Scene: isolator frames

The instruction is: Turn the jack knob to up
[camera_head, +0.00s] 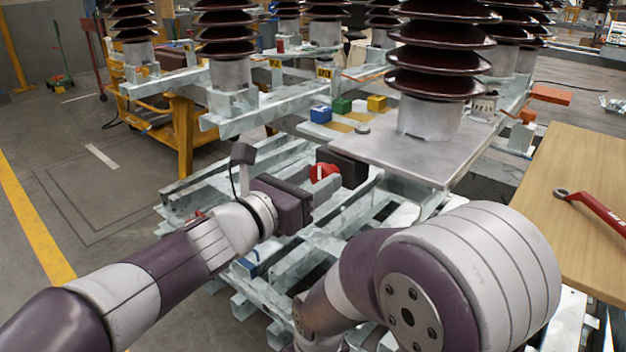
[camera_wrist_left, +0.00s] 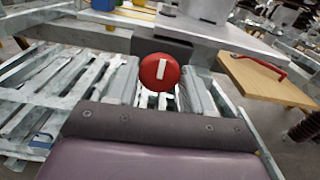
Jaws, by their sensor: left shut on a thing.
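The jack knob (camera_head: 324,171) is a red round knob with a white bar mark, in front of a dark box (camera_head: 349,167). In the left wrist view the knob (camera_wrist_left: 160,72) shows near the middle, and its white bar stands close to vertical in the picture. My left gripper (camera_head: 309,192) reaches in from the left and is shut on the knob. Its dark body hides part of the grip in the head view. My right arm crosses the front right of the head view; its gripper is out of view.
Metal rails (camera_head: 300,262) lie around and below the knob. A metal plate (camera_head: 420,150) with a brown insulator (camera_head: 440,50) stands above right. Blue, green and yellow blocks (camera_head: 343,105) sit behind. A wooden table (camera_head: 560,170) with a red wrench (camera_head: 595,207) is at right.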

